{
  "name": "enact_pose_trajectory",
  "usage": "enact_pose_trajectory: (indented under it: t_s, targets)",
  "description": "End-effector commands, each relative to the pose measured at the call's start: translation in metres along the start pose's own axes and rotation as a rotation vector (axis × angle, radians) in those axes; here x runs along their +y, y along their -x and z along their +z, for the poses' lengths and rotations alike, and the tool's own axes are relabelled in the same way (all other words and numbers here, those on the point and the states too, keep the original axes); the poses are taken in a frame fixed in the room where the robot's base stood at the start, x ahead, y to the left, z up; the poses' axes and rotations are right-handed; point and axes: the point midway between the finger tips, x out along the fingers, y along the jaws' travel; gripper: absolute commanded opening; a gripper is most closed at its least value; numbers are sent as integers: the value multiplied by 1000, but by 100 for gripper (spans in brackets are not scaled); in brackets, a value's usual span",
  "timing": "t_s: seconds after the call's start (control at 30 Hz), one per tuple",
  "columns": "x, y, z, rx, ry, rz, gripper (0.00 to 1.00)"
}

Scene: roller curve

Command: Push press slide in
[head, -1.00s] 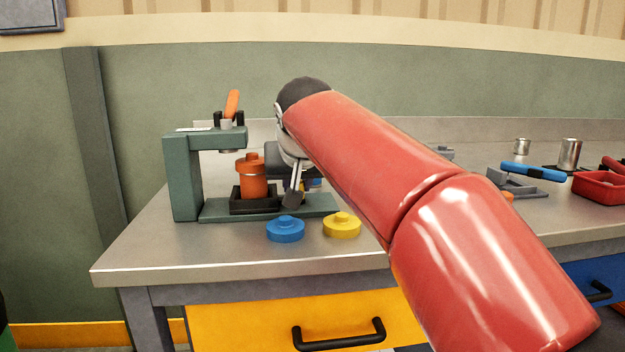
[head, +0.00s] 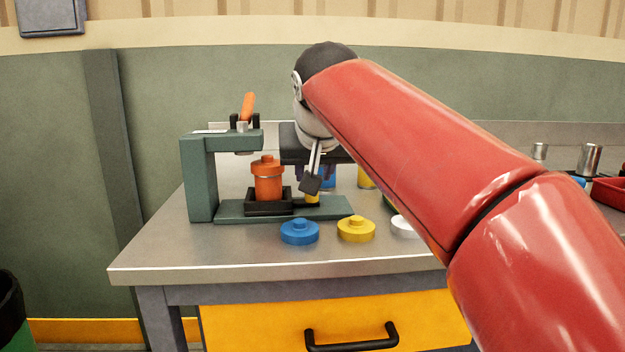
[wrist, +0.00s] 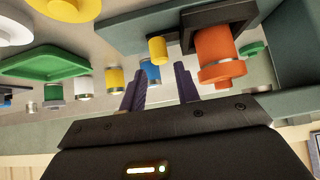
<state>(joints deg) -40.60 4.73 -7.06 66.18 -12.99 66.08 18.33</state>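A teal press (head: 200,180) with an orange lever (head: 248,106) stands at the table's left. Its slide is a black square tray (head: 270,206) on the base plate (head: 240,217), holding an upright orange canister (head: 268,180) under the press head. A short yellow peg (head: 312,198) sits at the slide's right side; it also shows in the wrist view (wrist: 157,50). My gripper (head: 312,182) is at the right of the slide, close to the peg. In the wrist view its two dark fingers (wrist: 160,88) are apart with nothing between them. Whether a finger touches the peg I cannot tell.
A blue lid (head: 300,232), a yellow lid (head: 356,228) and a white lid (head: 403,227) lie in front of the press. Blue (head: 328,178) and yellow (head: 366,177) canisters stand behind my gripper. A green tray (wrist: 50,62) is near. The table's front left is clear.

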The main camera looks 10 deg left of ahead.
Motion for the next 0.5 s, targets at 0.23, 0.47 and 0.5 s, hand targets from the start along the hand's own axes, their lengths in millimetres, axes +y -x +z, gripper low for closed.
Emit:
enact_pose_trajectory:
  t_s: [0.23,0.47,0.5]
  targets:
    - [0,20,0,0,1,0,32]
    - [0,21,0,0,1,0,30]
    - [0,21,0,-1,0,0,25]
